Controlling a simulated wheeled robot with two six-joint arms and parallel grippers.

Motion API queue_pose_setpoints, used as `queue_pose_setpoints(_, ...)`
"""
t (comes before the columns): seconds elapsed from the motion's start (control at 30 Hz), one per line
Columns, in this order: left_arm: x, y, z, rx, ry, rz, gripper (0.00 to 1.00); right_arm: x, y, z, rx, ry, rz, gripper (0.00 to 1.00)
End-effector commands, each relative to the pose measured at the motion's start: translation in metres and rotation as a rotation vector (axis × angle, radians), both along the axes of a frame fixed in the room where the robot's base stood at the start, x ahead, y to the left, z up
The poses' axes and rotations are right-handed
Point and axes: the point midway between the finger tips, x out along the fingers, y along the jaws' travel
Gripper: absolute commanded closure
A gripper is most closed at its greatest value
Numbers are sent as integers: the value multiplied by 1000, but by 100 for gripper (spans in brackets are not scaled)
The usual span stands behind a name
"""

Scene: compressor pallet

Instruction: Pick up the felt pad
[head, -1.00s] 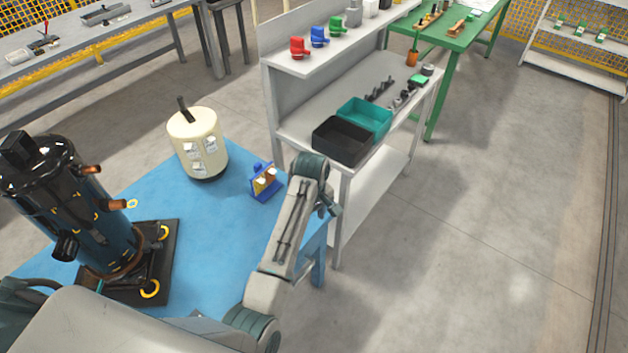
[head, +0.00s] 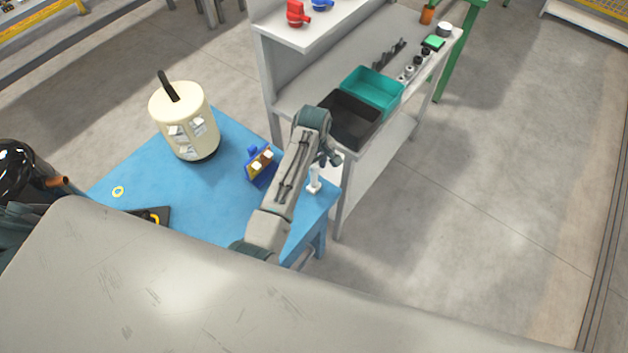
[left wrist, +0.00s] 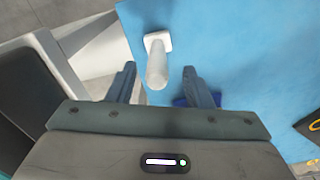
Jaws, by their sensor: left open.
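I cannot clearly identify a felt pad in either view. A small flat green piece (head: 433,43) lies at the far end of the grey bench; I cannot tell its material. My left gripper (head: 330,160) is over the right side of the blue table (head: 225,205). In the left wrist view my left gripper (left wrist: 160,68) is open. A white post (left wrist: 157,68) on a square base shows between its fingers, apart from both. The post (head: 314,181) stands upright on the blue table in the head view. My right gripper is not in view.
A cream tank (head: 185,125) and a blue stand (head: 258,170) with white-topped pieces stand on the blue table. Black (head: 350,122) and teal (head: 372,92) bins sit on the bench. Floor at right is clear.

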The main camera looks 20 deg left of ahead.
Motion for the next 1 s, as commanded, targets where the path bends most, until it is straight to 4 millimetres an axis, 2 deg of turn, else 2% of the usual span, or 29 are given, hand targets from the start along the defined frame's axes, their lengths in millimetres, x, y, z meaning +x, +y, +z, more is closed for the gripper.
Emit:
queue_pose_setpoints(0.1, -1, 0, -7, 0, 2, 0, 54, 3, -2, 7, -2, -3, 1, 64)
queue_pose_setpoints(0.3, -1, -2, -34, 0, 2, 1, 54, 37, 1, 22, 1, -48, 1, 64)
queue_pose_setpoints(0.37, -1, -2, -42, 1, 2, 0, 54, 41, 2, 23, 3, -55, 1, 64)
queue_pose_setpoints(0.5, 0, -2, -52, 1, -1, 1, 54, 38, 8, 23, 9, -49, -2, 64)
queue_pose_setpoints(0.7, 0, -2, -53, 0, -1, 1, 54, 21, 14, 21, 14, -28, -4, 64)
queue_pose_setpoints(0.77, 0, -2, -53, 0, -1, 1, 62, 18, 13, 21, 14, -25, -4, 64)
queue_pose_setpoints(0.93, 0, -2, -53, 0, -1, 1, 95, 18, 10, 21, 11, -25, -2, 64)
queue_pose_setpoints(0.97, -1, -2, -53, 0, -1, 1, 100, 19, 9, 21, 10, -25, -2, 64)
queue_pose_setpoints(1.0, -1, -2, -53, 0, -1, 1, 100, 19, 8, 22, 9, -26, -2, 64)
